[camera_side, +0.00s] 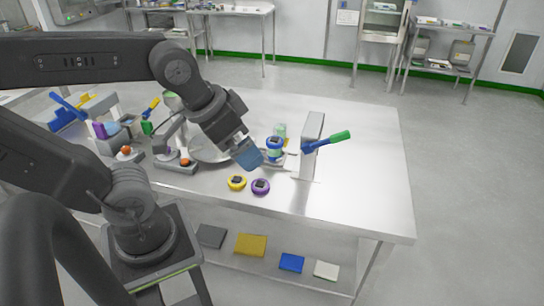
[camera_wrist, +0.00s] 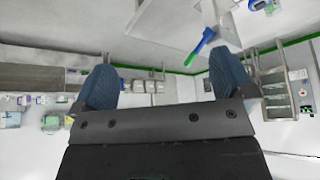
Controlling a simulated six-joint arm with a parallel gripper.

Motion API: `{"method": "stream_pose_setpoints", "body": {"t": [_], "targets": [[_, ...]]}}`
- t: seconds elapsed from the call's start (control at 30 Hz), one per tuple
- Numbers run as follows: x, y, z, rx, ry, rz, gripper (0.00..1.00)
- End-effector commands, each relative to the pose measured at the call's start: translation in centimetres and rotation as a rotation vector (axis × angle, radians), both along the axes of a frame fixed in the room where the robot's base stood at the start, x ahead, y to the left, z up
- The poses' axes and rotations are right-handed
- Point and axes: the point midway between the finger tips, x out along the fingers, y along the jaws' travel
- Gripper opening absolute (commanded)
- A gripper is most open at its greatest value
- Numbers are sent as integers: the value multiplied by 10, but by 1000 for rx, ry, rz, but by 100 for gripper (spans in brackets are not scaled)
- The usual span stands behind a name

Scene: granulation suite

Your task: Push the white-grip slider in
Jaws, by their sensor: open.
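I cannot make out a slider with a white grip in either view; a small pale fixture (camera_side: 279,160) on the table beside my gripper is partly hidden and too small to tell. My gripper (camera_side: 248,154) hangs tilted above the table, left of the blue-capped stack. In the wrist view its blue fingers are spread wide and empty (camera_wrist: 165,82). A grey post (camera_side: 311,130) with a blue lever and green handle (camera_side: 340,137) stands right of it. That lever also shows in the wrist view (camera_wrist: 200,46), beyond the fingers.
A blue-capped jar (camera_side: 274,143) stands close right of my gripper. A yellow puck (camera_side: 237,182) and a purple puck (camera_side: 260,186) lie near the front edge. Devices with orange knobs (camera_side: 185,162) crowd the left. The table's right side (camera_side: 375,165) is clear.

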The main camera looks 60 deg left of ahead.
Motion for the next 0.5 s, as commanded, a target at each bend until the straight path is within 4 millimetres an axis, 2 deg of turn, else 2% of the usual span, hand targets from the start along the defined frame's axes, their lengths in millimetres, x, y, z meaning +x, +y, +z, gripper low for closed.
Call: {"method": "stream_pose_setpoints", "body": {"t": [0.33, 0.5], "targets": [[0, 0, 0, 0, 0, 0, 99], [11, 6, 3, 0, 20, 30, 83]]}}
